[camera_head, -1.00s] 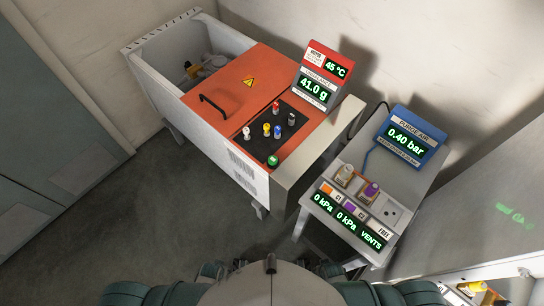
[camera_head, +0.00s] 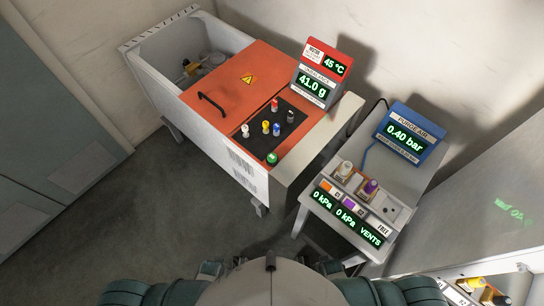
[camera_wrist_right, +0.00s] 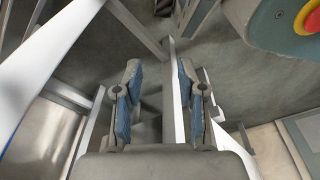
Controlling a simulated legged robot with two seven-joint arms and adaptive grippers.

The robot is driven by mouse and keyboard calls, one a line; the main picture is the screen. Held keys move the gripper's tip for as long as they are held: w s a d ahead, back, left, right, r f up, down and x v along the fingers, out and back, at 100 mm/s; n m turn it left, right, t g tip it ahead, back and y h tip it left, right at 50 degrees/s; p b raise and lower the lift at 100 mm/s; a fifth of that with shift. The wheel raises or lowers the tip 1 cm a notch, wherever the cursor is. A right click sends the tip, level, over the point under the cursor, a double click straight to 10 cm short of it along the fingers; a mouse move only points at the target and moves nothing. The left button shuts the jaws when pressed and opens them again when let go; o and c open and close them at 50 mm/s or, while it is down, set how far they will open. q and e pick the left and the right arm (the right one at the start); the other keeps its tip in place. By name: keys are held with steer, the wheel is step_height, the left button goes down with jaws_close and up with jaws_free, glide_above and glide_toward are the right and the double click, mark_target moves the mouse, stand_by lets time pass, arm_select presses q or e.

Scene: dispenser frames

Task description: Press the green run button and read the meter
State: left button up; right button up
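The green run button (camera_head: 272,159) sits at the front corner of the black panel (camera_head: 257,139) on the orange-topped machine (camera_head: 240,87). The meter behind it has a red upper display (camera_head: 327,59) reading 45 °C and a grey lower display (camera_head: 314,86) reading 41.0 g, labelled UNBALANCE. No gripper touches the button. My right gripper (camera_wrist_right: 160,100) shows in the right wrist view with its blue-padded fingers apart and nothing between them. My left gripper is not in view.
Right of the machine, a grey table (camera_head: 405,176) carries a blue PURGE AIR meter (camera_head: 408,133) reading 0.40 bar, a vial rack (camera_head: 364,196) and a 0 kPa display strip (camera_head: 345,217). Several coloured pieces stand on the black panel. The floor at left is clear.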

jaws_close()
stand_by(1.1)
